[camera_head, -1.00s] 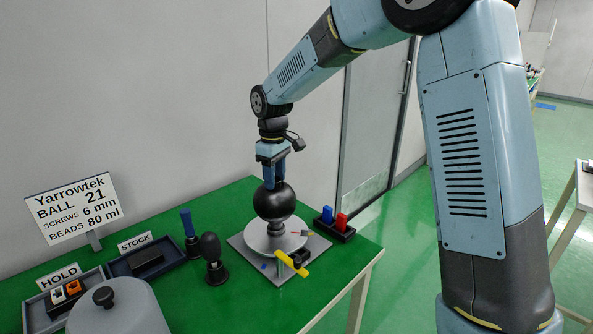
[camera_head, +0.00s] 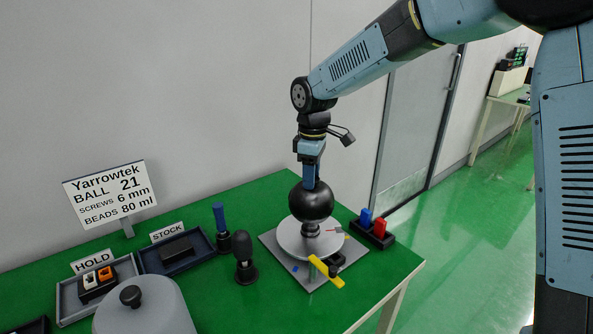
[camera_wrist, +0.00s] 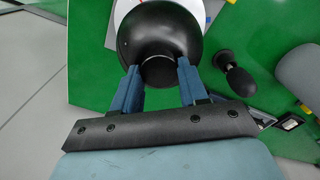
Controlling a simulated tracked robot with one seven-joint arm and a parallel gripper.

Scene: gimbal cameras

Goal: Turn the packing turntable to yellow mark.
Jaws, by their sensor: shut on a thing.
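The packing turntable is a pale grey disc (camera_head: 292,240) on a square grey plate (camera_head: 280,262). A black ball (camera_head: 311,203) stands on the disc's middle; it also fills the top of the wrist view (camera_wrist: 160,30). My gripper (camera_head: 310,184) comes down from above, its blue fingers shut on the top of the ball. In the wrist view the fingers (camera_wrist: 158,80) sit either side of its neck. A short red line (camera_head: 331,230) shows near the disc's right edge. A blue mark (camera_head: 294,269) and a small yellow mark (camera_head: 346,237) lie near the plate's edges.
A yellow bar (camera_head: 327,272) with a black block sits at the plate's front. Right stands a black holder with blue and red pieces (camera_head: 379,229). Left are a black knobbed post (camera_head: 243,258), a blue-handled tool (camera_head: 219,222), trays (camera_head: 150,262) and a grey lidded drum (camera_head: 145,310).

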